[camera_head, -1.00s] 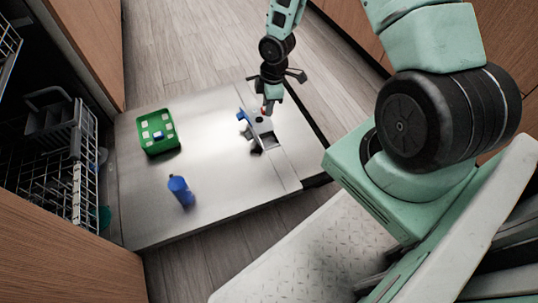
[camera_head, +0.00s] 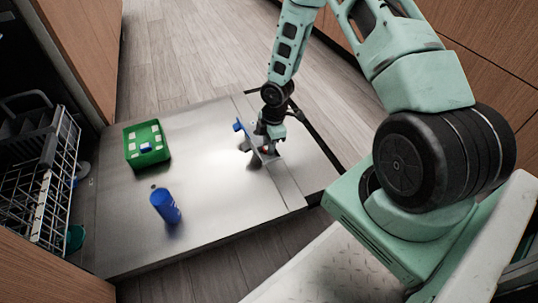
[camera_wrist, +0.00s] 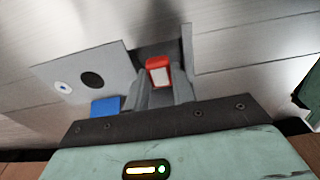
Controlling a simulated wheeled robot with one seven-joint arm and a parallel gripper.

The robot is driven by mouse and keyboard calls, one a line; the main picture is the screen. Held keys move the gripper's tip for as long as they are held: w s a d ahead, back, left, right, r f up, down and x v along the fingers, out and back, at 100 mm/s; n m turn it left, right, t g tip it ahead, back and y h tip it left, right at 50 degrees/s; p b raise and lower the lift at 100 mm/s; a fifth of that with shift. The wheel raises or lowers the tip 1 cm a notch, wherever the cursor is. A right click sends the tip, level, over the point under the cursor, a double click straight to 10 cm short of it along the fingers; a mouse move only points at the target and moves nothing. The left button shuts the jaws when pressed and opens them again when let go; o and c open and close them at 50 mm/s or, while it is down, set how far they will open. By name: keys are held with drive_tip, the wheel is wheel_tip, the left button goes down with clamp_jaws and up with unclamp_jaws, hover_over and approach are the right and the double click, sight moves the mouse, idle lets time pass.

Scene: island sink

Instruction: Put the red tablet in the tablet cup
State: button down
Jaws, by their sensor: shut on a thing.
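The red tablet (camera_wrist: 152,62), with a white face, is between my gripper's fingers (camera_wrist: 160,88) in the wrist view. My gripper is shut on it. The tablet cup (camera_wrist: 187,48) has a grey wall right of the tablet in the wrist view. Its grey lid (camera_wrist: 60,72), with a dark round spot, stands to the left. I cannot tell whether the tablet is inside the cup; my gripper hides much of it.
A blue cylinder (camera_head: 166,207) stands nearer the front. A dishwasher rack (camera_head: 55,185) is at far left. The door's middle is clear.

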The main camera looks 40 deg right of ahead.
wheel_tip(320, 180, down, 3)
drive_tip(key=shift+f+b, duration=0.2)
drive_tip(key=shift+b, duration=0.75)
drive_tip(key=shift+r, duration=0.15)
drive_tip(key=c, duration=1.5)
unclamp_jaws()
